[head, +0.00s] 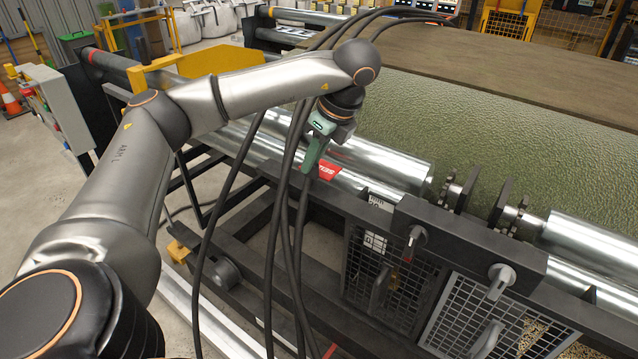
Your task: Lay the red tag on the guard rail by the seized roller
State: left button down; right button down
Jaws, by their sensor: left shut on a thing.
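My left gripper (313,160) points down over the front of the roller machine and is shut on the red tag (329,171). The tag shows pale lettering and sticks out to the right of the green fingers. It is in front of a shiny metal roller (385,163). A dark rail (345,198) runs along the machine's front, just below the tag. I cannot tell whether the tag touches it. Another shiny roller (590,238) lies to the right, past the chain sprockets. Which roller is seized does not show. My right gripper is not in view.
Thick black cables (290,185) hang beside the left gripper and across the rail. Mesh guards (385,265) with grey handles sit below a dark box beam (465,240). A green turf roll (490,130) lies behind the rollers. A grey control box (55,105) stands far left.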

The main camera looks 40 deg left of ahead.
aim_at(320, 171)
pick_arm(q)
jog(key=shift+w+f, duration=0.55)
jog(key=shift+f, duration=0.05)
jog(key=f, duration=0.3)
jog(key=shift+w+a+f+p, duration=0.1)
jog(key=shift+w+p, duration=0.25)
jog(key=shift+w, duration=0.05)
jog(key=shift+f, duration=0.4)
jog(key=shift+f, duration=0.1)
jog(key=c, duration=0.9)
grip_release()
jog(key=shift+o, duration=0.2)
